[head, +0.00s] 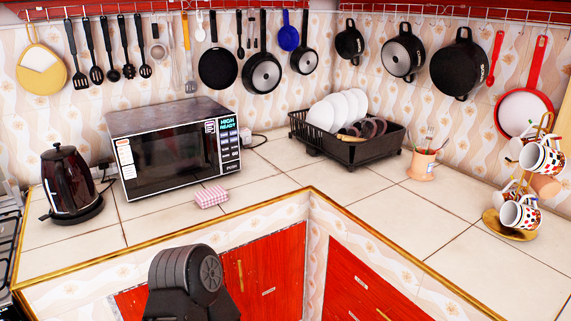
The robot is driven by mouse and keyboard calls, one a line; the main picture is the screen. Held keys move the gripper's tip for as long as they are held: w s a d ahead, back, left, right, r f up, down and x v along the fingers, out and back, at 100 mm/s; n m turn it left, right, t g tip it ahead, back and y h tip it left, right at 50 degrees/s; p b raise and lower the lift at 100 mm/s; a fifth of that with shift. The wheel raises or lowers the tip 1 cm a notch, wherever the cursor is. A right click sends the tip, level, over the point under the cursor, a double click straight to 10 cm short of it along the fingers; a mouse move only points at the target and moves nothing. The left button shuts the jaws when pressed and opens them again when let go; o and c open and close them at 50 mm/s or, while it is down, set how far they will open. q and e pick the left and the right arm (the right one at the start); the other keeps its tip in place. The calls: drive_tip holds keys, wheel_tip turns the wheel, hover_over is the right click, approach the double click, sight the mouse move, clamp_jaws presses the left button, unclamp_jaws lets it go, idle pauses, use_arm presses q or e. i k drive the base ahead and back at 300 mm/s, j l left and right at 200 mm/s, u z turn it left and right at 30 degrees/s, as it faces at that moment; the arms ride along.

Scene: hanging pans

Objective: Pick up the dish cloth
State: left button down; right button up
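The dish cloth (212,197) is a small folded pink-and-white checked cloth. It lies flat on the tiled counter in the head view, just in front of the microwave's right half and a little back from the gold counter edge. Nothing is touching it from above and it is fully visible. Neither of my grippers can be seen. A dark rounded part of my own body shows at the bottom, in front of the counter and apart from the cloth.
A microwave (172,150) stands behind the cloth and a dark kettle (68,180) is at left. A black dish rack (350,147) with plates is behind to the right. A mug stand (515,230) is at far right. Counter right of the cloth is clear. Pans (262,73) hang on the wall.

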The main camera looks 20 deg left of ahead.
sight(214, 195)
drive_tip(key=u, duration=1.15)
